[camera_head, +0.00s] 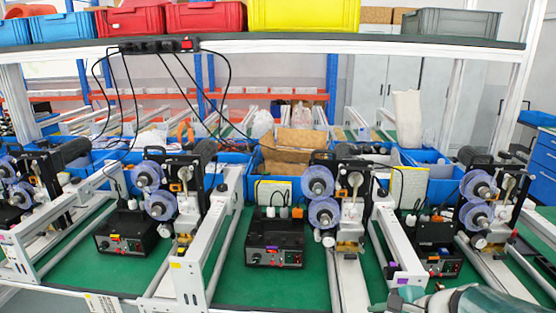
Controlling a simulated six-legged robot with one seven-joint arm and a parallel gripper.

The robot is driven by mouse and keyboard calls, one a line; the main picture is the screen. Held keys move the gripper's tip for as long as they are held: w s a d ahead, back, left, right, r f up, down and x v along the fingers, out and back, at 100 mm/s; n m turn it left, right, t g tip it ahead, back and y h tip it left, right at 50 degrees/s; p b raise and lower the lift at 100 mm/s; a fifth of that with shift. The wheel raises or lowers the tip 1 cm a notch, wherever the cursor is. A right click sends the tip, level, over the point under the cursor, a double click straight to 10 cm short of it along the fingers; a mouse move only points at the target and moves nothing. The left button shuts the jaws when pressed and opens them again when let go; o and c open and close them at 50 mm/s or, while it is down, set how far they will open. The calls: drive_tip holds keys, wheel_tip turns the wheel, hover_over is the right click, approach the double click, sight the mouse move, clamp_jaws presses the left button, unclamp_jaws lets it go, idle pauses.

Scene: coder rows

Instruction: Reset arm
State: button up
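A grey-green rounded part of my own arm (475,301) shows at the bottom right edge of the head view, low in front of the green bench. It is cut off by the bottom of the picture. No gripper fingers can be made out, and no held object shows.
Coder machines with purple-blue reels (317,180) stand in a row on the green bench top (290,285). Black control boxes (275,243) sit between white rails (212,245). Above is a shelf (300,43) with coloured crates (303,15); black cables (228,85) hang from it.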

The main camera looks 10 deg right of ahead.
drive_tip(key=s+a+r+n+h, duration=0.2)
drive_tip(key=a+n, duration=0.4)
drive_tip(key=n, duration=0.3)
drive_tip(key=s+a+r+n+g+h, duration=0.1)
drive_tip(key=s+a+r+n+h, duration=0.1)
drive_tip(key=s+a+r+n, duration=0.3)
drive_tip(key=shift+a+r+n+g+h, duration=0.3)
drive_tip(key=shift+a+r+n+h, duration=0.15)
drive_tip(key=shift+n, duration=1.75)
